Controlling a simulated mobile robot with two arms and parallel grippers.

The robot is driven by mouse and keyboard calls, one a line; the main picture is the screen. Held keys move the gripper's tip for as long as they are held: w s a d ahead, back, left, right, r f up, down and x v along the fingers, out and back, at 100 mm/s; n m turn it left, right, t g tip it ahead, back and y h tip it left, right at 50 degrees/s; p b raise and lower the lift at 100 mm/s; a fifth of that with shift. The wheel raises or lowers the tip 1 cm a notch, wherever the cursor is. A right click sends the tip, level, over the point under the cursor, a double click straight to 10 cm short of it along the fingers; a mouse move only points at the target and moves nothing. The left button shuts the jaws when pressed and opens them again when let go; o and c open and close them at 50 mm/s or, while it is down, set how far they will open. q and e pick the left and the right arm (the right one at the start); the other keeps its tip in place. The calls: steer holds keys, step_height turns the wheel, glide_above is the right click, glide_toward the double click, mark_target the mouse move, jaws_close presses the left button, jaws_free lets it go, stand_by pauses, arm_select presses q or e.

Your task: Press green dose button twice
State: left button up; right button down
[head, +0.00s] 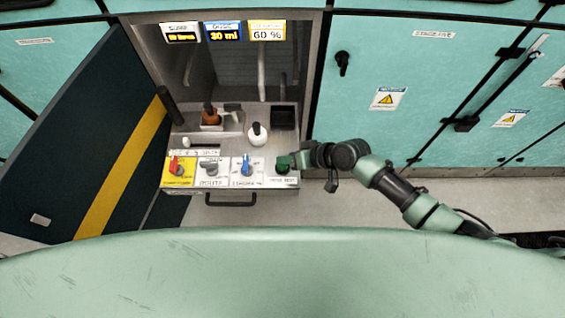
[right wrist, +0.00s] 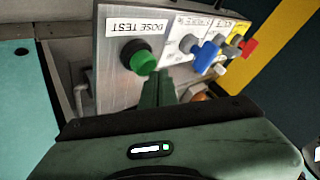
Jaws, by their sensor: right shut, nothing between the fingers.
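The green dose button (head: 282,168) is at the right end of the control panel in the head view. In the right wrist view the green button (right wrist: 143,62) sits in a dark collar next to a "DOSE TEST" label (right wrist: 128,25). My right gripper (head: 298,159) comes in from the right, close to the button. Its fingers (right wrist: 158,86) are shut and empty, with the tips at the button's lower right edge in the wrist view. I cannot tell whether they touch it. My left gripper is not in view.
Beside the button are a blue knob (head: 246,165), a grey knob (head: 211,169) and a red knob (head: 174,165). A white bottle (head: 257,136) and a brown-handled item (head: 210,115) stand behind. An open dark door (head: 80,150) is left. A drawer handle (head: 230,201) is below the panel.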

steer(key=shift+f+b, duration=0.55)
steer(key=shift+f, duration=0.2)
stand_by(0.7)
steer(key=shift+r, duration=0.15)
steer(key=shift+r+p, duration=0.9)
steer(key=shift+p, duration=0.05)
step_height(320, 180, up, 5)
steer(key=p, duration=0.4)
steer(key=shift+r+p, duration=0.15)
steer(key=shift+p, duration=0.15)
stand_by(0.5)
